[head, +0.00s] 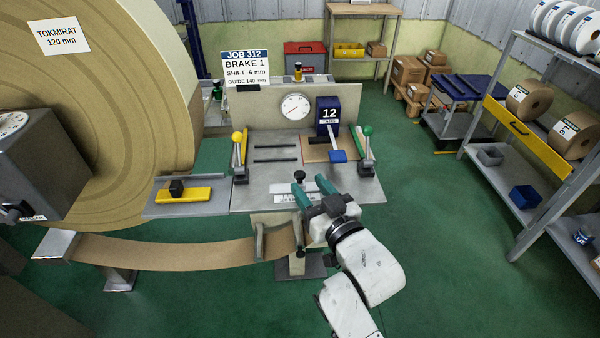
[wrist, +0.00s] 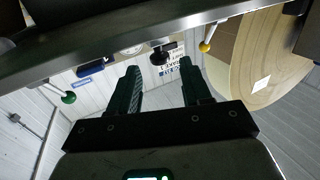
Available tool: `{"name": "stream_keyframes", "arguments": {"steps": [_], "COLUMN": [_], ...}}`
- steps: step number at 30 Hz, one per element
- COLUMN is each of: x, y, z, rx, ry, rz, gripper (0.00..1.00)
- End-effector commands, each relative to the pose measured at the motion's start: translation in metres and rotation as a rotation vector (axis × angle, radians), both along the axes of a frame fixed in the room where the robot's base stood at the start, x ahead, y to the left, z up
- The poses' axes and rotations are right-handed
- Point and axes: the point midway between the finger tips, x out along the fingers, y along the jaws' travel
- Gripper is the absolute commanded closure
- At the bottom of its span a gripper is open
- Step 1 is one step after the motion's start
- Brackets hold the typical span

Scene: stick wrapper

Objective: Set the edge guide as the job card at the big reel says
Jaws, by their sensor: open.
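The job card (head: 246,68) stands beside the big reel (head: 105,120) and reads JOB 312, BRAKE 1, SHIFT -6 mm, GUIDE 140 mm. What looks like the edge guide is a pale scale strip (head: 290,193) with a black knob (head: 299,176) at the table's front; the setting is too small to read. My gripper (head: 311,186), with green fingers, is open and empty close to the knob. In the wrist view, a black knob (wrist: 160,54) shows beyond and between the open fingertips (wrist: 160,66); I cannot tell if they touch it.
The table carries a yellow-ball lever (head: 239,150), a green-ball lever (head: 366,150), a dial (head: 296,107) and a blue counter (head: 328,115) reading 12. A brown web (head: 170,252) runs below. A rack (head: 500,160) stands right; the green floor between is clear.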

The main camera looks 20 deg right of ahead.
Motion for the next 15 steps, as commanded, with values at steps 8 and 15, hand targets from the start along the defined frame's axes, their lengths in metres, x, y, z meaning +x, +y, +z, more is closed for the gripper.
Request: {"name": "stream_keyframes", "arguments": {"steps": [8, 15], "x": [0.042, 0.053], "y": [0.003, 0.004], "z": [0.001, 0.000], "rx": [0.001, 0.000], "ry": [0.000, 0.000], "rz": [0.000, 0.000], "gripper": [0.52, 0.52]}}
